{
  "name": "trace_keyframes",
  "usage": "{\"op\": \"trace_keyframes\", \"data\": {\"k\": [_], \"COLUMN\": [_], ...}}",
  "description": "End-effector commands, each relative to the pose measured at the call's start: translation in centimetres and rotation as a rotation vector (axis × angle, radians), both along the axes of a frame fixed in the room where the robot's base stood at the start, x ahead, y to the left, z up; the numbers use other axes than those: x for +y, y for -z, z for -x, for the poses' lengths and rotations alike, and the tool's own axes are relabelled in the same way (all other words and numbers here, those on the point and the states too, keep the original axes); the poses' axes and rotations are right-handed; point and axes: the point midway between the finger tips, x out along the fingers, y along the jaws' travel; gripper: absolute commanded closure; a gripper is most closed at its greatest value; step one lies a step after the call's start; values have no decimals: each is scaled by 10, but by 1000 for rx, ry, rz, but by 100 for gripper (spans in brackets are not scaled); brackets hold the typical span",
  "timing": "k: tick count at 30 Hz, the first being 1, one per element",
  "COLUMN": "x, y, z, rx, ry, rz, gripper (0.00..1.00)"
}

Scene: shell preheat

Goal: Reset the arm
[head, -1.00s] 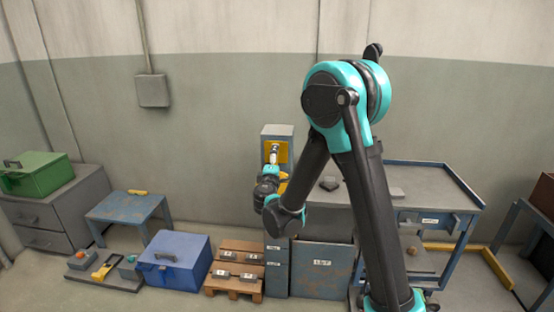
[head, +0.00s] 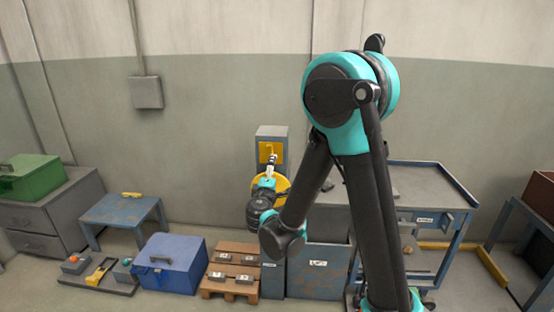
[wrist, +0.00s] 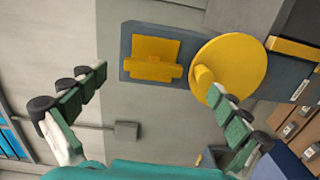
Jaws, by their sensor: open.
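My arm (head: 372,200) is bent, its forearm reaching down to the left. My gripper (head: 268,166) is in front of a grey cabinet (head: 272,132) by the wall. The wrist view shows my gripper (wrist: 158,80) with its two green-padded fingers wide apart and nothing between them. Beyond the fingers are a yellow handle plate (wrist: 152,58) on a dark panel and a round yellow disc (wrist: 240,65) with a knob. The right fingertip overlaps the disc in the picture; I cannot tell whether they touch.
A blue toolbox (head: 185,278), a wooden pallet (head: 222,258) with several metal blocks and a small blue table (head: 125,208) stand to the left. A green box (head: 30,180) sits on grey drawers. A blue workbench (head: 440,195) is at the right. The upper wall area is clear.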

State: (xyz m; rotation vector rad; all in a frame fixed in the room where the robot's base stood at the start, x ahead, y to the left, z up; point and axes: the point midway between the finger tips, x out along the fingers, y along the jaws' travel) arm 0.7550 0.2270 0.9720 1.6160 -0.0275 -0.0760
Motion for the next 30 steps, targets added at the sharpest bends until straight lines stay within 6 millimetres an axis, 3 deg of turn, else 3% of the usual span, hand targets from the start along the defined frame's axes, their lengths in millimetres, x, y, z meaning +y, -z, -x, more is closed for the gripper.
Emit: {"op": "trace_keyframes", "data": {"k": [5, 8, 12, 15, 21, 27, 30], "x": [-92, -150, -216, -251, -285, -281, -274], "y": [13, 29, 55, 75, 111, 134, 139], "z": [4, 21, 59, 94, 175, 238, 255], "rx": [145, 252, 394, 491, 671, 808, 847], "ry": [170, 291, 452, 558, 738, 844, 866], "rz": [-157, -286, -474, -616, -919, -1188, -1273], "gripper": [0, 0, 0, 0, 0, 0, 0]}}
